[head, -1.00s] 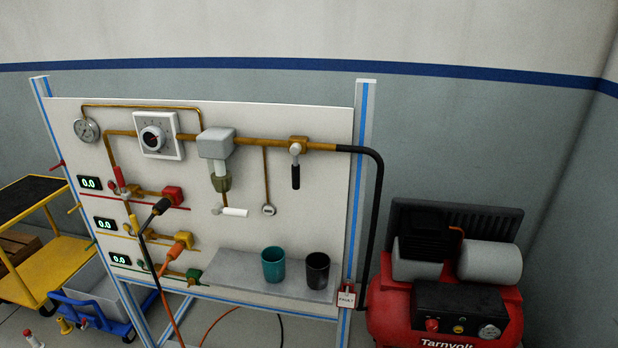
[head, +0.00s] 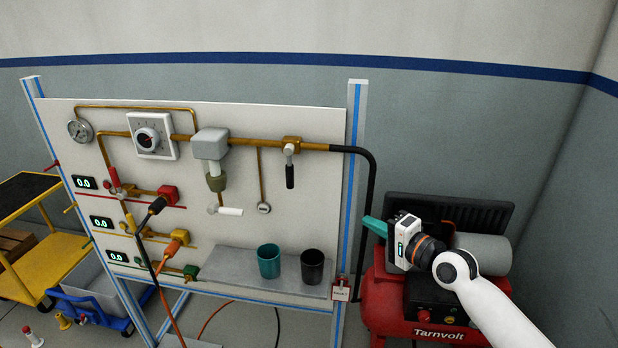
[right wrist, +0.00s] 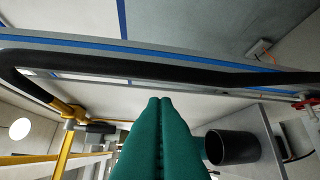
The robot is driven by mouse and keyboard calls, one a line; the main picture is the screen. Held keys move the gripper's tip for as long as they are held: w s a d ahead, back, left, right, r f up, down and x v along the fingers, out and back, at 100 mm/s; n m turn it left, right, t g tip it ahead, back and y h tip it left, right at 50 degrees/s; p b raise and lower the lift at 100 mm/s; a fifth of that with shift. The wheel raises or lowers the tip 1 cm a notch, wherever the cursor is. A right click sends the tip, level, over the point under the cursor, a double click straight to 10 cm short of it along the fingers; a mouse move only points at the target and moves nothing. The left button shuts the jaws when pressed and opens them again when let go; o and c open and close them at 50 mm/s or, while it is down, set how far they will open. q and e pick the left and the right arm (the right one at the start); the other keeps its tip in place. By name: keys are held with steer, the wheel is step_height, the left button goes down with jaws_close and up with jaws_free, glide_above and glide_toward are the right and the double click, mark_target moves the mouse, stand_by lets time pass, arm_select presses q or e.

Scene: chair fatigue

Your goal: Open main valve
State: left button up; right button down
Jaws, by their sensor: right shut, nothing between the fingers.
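The main valve appears to be the brass valve (head: 291,143) on the upper right of the white panel, with a black lever handle (head: 290,175) hanging straight down. In the right wrist view its brass fitting (right wrist: 68,108) and black handle (right wrist: 101,128) show at the left. My right gripper (head: 372,224) is right of the panel, in front of the red compressor, apart from the valve and below and right of it. Its green fingers (right wrist: 160,103) are shut and empty, pointing toward the panel side. My left gripper is not in view.
A black hose (head: 371,210) curves down from the pipe's right end, near my gripper. A shelf (head: 225,265) carries a teal cup (head: 269,261) and a black cup (head: 312,266). The red compressor (head: 385,300) stands right. A yellow cart (head: 60,250) stands left.

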mark_target(290, 170)
steer(key=s+a+r+y, duration=0.2)
steer(key=a+r, duration=0.1)
steer(key=r, duration=0.6)
steer(key=shift+s+g+y, duration=0.3)
steer(key=shift+s, duration=0.1)
steer(key=p+x, duration=0.2)
steer(key=x, duration=0.8)
steer(key=shift+w+a, duration=0.2)
steer(key=a+p, duration=0.2)
steer(key=a, duration=0.1)
steer(key=shift+s+a, duration=0.1)
steer(key=shift+a+f, duration=0.1)
steer(key=shift+a, duration=0.15)
